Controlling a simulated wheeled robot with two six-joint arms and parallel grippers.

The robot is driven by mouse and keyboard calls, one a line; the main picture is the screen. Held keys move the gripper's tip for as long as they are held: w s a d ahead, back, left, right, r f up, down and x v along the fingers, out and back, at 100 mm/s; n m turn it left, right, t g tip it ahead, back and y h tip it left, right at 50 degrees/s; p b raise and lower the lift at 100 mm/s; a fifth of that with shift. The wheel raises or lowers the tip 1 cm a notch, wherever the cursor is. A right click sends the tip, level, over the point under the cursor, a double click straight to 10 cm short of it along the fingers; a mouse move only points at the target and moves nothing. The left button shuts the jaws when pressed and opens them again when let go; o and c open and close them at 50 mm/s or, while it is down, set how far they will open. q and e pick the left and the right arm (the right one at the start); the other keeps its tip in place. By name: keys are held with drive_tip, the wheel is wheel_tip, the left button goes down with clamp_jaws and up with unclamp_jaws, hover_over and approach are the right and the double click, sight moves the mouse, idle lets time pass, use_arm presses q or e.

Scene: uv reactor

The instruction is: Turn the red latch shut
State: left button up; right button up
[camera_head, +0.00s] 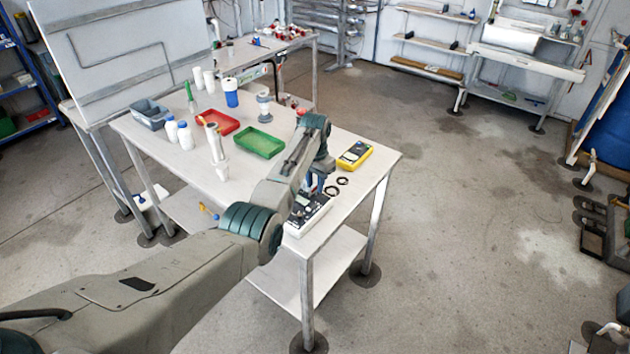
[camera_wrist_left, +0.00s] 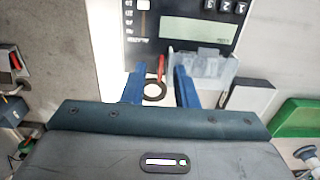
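The red latch (camera_wrist_left: 161,68) is a small upright red piece in the left wrist view. It stands by a dark ring with a pale centre (camera_wrist_left: 153,91) at the edge of a device with a dark panel and a display (camera_wrist_left: 195,30). The device also shows in the head view (camera_head: 304,218) at the near right of the table, where the latch cannot be made out. My left gripper (camera_wrist_left: 158,72) has its two blue fingers apart, one on each side of the latch in the picture. Contact is not visible. My right gripper is out of view.
A clear plastic piece (camera_wrist_left: 207,70) is close beside the right finger. On the table (camera_head: 345,210) are a yellow meter (camera_head: 354,155), black rings (camera_head: 331,190), a green tray (camera_head: 261,143), a red tray (camera_head: 218,122) and several bottles.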

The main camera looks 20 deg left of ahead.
use_arm(q)
drive_tip(key=shift+f, duration=0.1)
clamp_jaws()
drive_tip(key=shift+w+m, duration=0.1)
drive_tip(key=shift+m, duration=0.3)
drive_tip(key=m+p, duration=0.1)
drive_tip(key=m, duration=0.1)
drive_tip(key=shift+r+m+p, duration=0.2)
drive_tip(key=shift+m+p, duration=0.15)
drive_tip(key=shift+m, duration=0.05)
drive_tip(key=m+p, duration=0.1)
drive_tip(key=m, duration=0.3)
drive_tip(key=shift+w+a+m, duration=0.1)
drive_tip(key=shift+a+m, duration=0.05)
drive_tip(key=shift+m, duration=0.15)
drive_tip(key=m, duration=0.4)
drive_tip(key=shift+w+m+p, duration=0.1)
drive_tip(key=shift+m+p, duration=0.2)
drive_tip(key=shift+p, duration=0.1)
drive_tip(key=m, duration=0.4)
drive_tip(key=shift+w+m, duration=0.1)
drive_tip(key=shift+m, duration=0.6)
